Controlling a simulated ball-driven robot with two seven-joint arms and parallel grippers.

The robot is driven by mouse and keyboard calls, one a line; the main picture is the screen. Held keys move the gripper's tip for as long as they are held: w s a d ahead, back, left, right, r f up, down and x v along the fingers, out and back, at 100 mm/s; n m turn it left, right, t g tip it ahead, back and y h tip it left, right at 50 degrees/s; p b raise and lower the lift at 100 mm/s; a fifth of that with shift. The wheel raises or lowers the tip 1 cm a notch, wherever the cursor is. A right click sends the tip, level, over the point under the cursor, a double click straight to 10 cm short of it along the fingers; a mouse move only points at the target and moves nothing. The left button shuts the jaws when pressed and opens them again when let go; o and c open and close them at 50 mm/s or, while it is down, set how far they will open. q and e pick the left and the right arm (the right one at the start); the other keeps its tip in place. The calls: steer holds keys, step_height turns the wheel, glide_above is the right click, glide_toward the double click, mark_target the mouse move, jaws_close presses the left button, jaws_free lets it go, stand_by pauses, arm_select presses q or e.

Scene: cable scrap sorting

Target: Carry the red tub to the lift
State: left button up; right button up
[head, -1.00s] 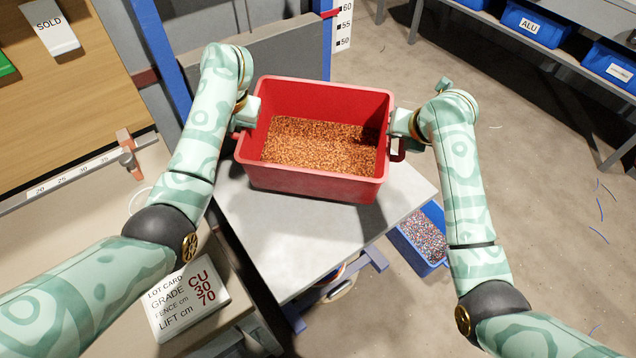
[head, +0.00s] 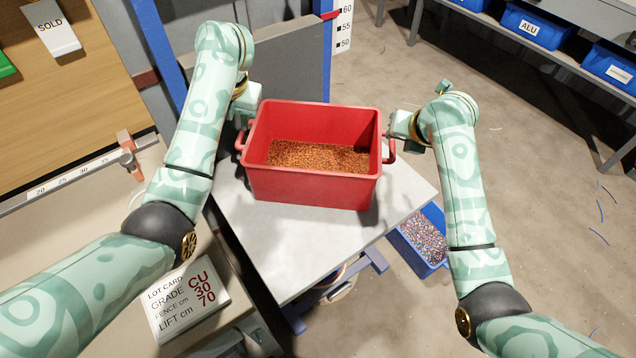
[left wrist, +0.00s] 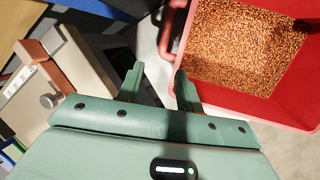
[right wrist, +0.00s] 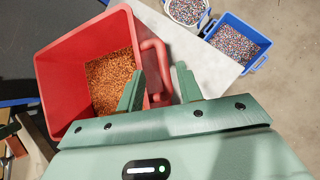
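The red tub (head: 312,187), part-filled with copper-coloured granules (head: 318,156), sits upright over the pale platform (head: 280,235) and appears to rest on it. I take this platform with blue legs to be the lift. My left gripper (head: 243,112) is above the tub's left handle (head: 240,142); in the left wrist view (left wrist: 160,82) its fingers are spread and the handle (left wrist: 172,38) lies beyond their tips. My right gripper (head: 400,128) is above the right handle (head: 390,154); in the right wrist view (right wrist: 160,82) its fingers are spread, with the handle (right wrist: 157,62) showing between them.
A grey panel (head: 290,65) and blue posts with a height scale (head: 344,35) stand behind the tub. A bench with a lot card (head: 188,300) is at left. A blue bin (head: 422,238) of mixed granules is on the floor, right. Shelved blue bins (head: 535,25) are far right.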

arm_select(q)
steer(key=v, duration=0.7)
arm_select(e)
steer(key=v, duration=1.2)
arm_select(q)
steer(key=shift+r, duration=0.1)
